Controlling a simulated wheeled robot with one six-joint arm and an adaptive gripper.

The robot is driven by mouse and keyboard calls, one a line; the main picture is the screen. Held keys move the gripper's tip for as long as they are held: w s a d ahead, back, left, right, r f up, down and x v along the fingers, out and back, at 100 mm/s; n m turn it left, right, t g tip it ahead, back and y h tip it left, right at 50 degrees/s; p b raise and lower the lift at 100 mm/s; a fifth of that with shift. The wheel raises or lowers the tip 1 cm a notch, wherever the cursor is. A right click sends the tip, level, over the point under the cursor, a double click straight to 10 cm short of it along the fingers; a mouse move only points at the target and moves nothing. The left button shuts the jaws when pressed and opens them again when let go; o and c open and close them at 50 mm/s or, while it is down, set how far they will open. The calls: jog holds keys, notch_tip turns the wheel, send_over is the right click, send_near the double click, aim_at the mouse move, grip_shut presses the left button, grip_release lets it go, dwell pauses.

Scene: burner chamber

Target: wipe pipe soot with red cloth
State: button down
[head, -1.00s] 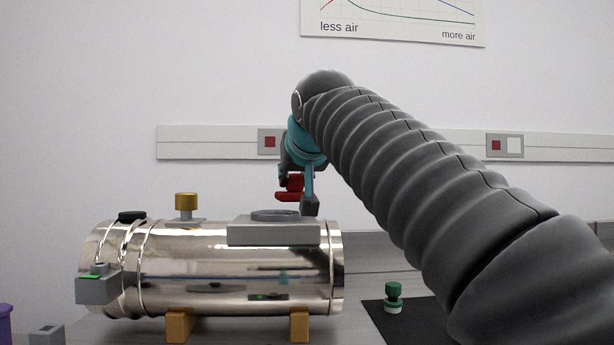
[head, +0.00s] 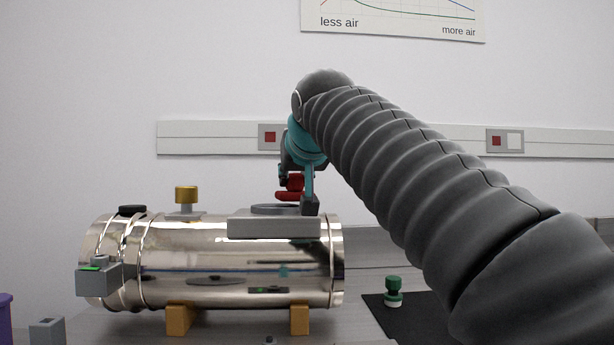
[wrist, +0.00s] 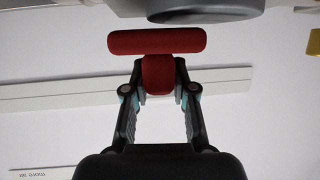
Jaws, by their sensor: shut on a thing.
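My gripper (wrist: 159,78) is shut on the stem of a red cloth pad (wrist: 157,42), with the wide bar of the pad beyond the fingertips. In the head view the red cloth (head: 290,189) is just above the round grey opening (head: 275,209) on top of the shiny metal chamber (head: 215,265). I cannot tell whether the pad touches the rim. In the wrist view a grey round rim (wrist: 205,15) lies close beyond the pad. No soot can be made out, and the inside of the opening is hidden.
A brass knob (head: 186,195) and a black cap (head: 132,209) stand on the chamber to the left. A grey box (head: 98,278) sits at its left end. A green-topped bottle (head: 393,286) stands on a black mat (head: 425,318) at right.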

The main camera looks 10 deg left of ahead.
jog(key=shift+f+b, duration=0.35)
jog(key=shift+f, duration=0.1)
jog(key=shift+s+a+p, duration=0.3)
jog(key=shift+a+p, duration=0.05)
jog(key=shift+a, duration=0.75)
jog(key=shift+s+a+p, duration=0.25)
jog(key=shift+a+p, duration=0.05)
jog(key=shift+a, duration=0.8)
jog(key=shift+s+a+p, duration=0.3)
jog(key=shift+a+p, duration=0.05)
jog(key=shift+a, duration=0.75)
jog(key=shift+r, duration=0.1)
jog(key=shift+d, duration=0.1)
jog(key=shift+w+d, duration=0.2)
jog(key=shift+d, duration=0.6)
jog(key=shift+w+d, duration=0.2)
jog(key=shift+d, duration=0.6)
jog(key=shift+w+d+f, duration=0.15)
jog(key=shift+w+d, duration=0.1)
jog(key=shift+d, duration=0.55)
jog(key=shift+w+d+f, duration=0.1)
jog(key=shift+w+d, duration=0.1)
jog(key=shift+d, duration=0.6)
